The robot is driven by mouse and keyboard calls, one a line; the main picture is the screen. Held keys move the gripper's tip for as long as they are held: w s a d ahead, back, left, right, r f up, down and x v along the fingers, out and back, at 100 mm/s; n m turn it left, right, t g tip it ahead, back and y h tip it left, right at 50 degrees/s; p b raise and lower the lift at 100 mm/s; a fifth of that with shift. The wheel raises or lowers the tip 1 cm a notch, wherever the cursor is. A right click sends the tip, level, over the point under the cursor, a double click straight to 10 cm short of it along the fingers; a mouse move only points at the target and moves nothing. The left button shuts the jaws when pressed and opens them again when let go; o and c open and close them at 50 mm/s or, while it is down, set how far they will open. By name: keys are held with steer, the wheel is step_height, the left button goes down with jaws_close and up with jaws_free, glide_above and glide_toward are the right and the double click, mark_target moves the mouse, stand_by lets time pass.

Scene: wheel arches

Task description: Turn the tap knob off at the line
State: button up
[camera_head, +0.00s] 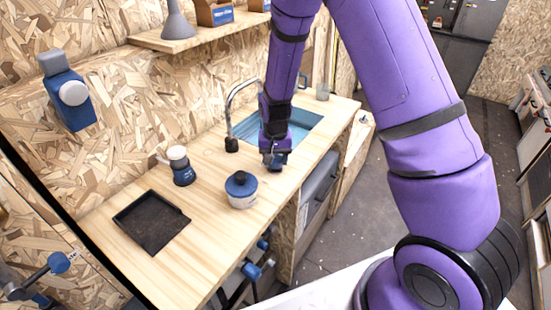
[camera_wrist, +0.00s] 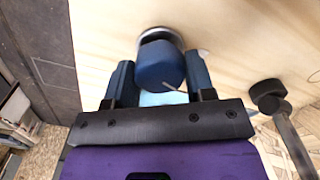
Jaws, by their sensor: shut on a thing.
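The tap knob (camera_wrist: 158,62) is a blue cylinder with a thin white line on its face and a silver base on the wooden counter. My gripper (camera_wrist: 160,84) has one finger on each side of it and is shut on it. In the head view my gripper (camera_head: 274,158) reaches down to the counter in front of the sink and hides most of the knob. The tap's curved metal spout (camera_head: 238,92) stands to the left of my arm with a black base (camera_head: 231,145). The base also shows at right in the wrist view (camera_wrist: 268,94).
The blue sink basin (camera_head: 303,122) lies just behind my gripper. The counter's front edge drops off to the right.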

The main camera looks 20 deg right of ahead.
mark_target(275, 158)
steer(key=shift+n, duration=1.7)
steer(key=o, duration=0.9)
step_height(275, 158, up, 11)
steer(key=shift+f, duration=0.1)
